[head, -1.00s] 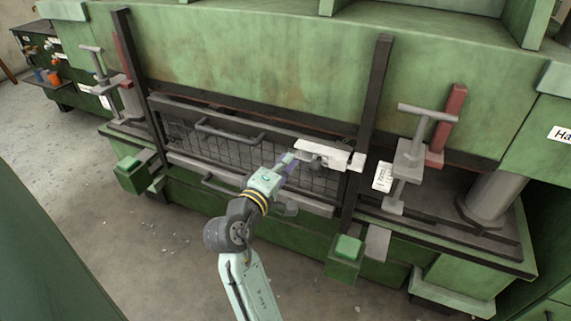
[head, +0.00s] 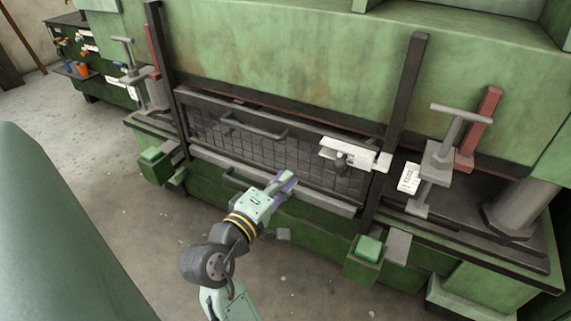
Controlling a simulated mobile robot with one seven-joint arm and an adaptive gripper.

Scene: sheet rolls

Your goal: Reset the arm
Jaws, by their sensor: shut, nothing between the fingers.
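My gripper (head: 289,180) is in the middle of the head view, at the end of my pale green arm. It is shut and empty. It points up and to the right, in front of the lower edge of the mesh guard on the green machine (head: 300,60). The white latch piece (head: 345,152) on the guard's right side lies up and to the right of the gripper, with a visible gap between them in the picture.
The mesh guard (head: 215,135) has a dark upper handle (head: 250,127). A green pedestal box (head: 368,248) stands at lower right, another (head: 155,167) at left. A green surface (head: 50,230) fills the lower left. Concrete floor (head: 140,230) between is open.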

